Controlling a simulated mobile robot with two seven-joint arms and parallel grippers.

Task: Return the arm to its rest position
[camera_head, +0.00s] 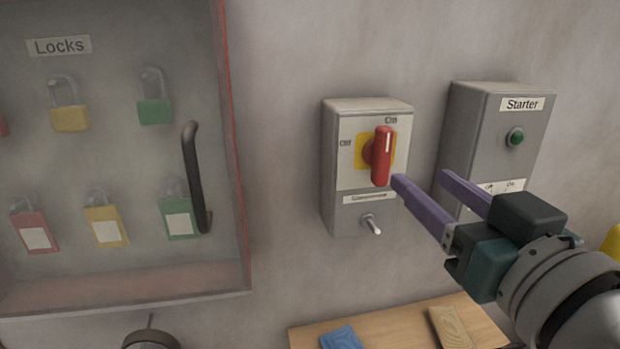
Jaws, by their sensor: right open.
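My right gripper (420,180) comes in from the lower right with its two purple fingers apart and nothing between them. Its fingertips are near the lower right edge of the grey switch box (328,165), just right of the red rotary handle (383,157). The handle stands nearly upright on a yellow plate, its white line toward the "On" mark. I cannot tell whether a fingertip touches the box. A small metal toggle (371,224) sits below the handle. My left gripper is not in view.
A grey Starter box (470,125) with a green button (515,137) is behind the fingers. At left, a glass-fronted Locks cabinet (235,150) with a black handle (195,180) holds several padlocks. A wooden board (385,328) with a blue item (341,338) is below. Bare wall lies between cabinet and switch box.

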